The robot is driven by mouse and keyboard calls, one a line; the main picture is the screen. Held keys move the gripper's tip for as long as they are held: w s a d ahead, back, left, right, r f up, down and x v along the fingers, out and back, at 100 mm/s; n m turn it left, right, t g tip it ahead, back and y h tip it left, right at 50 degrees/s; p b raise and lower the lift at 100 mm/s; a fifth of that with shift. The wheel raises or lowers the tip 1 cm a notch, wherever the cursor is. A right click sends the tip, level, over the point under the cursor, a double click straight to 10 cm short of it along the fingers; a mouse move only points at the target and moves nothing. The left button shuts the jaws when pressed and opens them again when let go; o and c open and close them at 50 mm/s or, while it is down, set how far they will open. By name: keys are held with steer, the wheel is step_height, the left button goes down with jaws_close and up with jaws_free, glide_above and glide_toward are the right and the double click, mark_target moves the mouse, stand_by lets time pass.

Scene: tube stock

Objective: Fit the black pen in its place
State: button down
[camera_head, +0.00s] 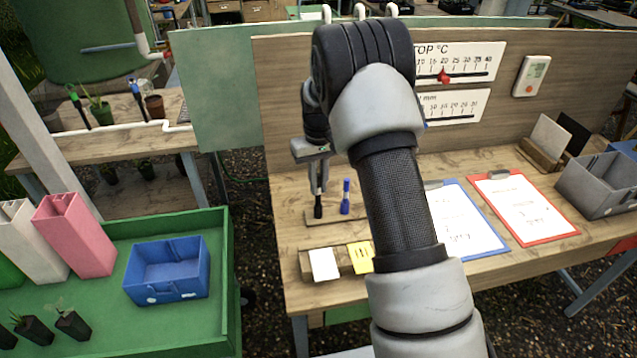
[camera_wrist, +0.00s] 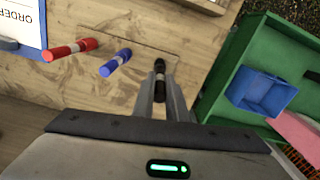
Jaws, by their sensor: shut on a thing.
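My gripper (camera_head: 319,185) is shut on the black pen (camera_head: 318,210) and holds it roughly upright over the left part of a low wooden pen block (camera_head: 332,217) on the bench. In the wrist view the black pen (camera_wrist: 160,68) shows between the two fingertips (camera_wrist: 160,92). A blue pen (camera_head: 346,197) stands upright in the block, just right of the black one. It also shows in the wrist view (camera_wrist: 115,63), beside a red pen (camera_wrist: 68,50). My arm hides the red pen in the head view. I cannot tell whether the black pen's lower end is in a hole.
A white card (camera_head: 323,264) and a yellow card (camera_head: 360,257) stand at the bench's front edge. Blue (camera_head: 487,239) and red (camera_head: 525,207) clipboards and a grey bin (camera_head: 600,185) are to the right. A green cart (camera_head: 190,335) holds a blue box (camera_head: 167,270). A board rises behind.

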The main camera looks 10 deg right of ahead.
steer(key=shift+f+b, duration=0.8)
steer(key=shift+f, duration=0.55)
steer(key=c, duration=1.7)
jaws_free()
steer(key=shift+r, duration=0.1)
steer(key=shift+r, duration=8.65)
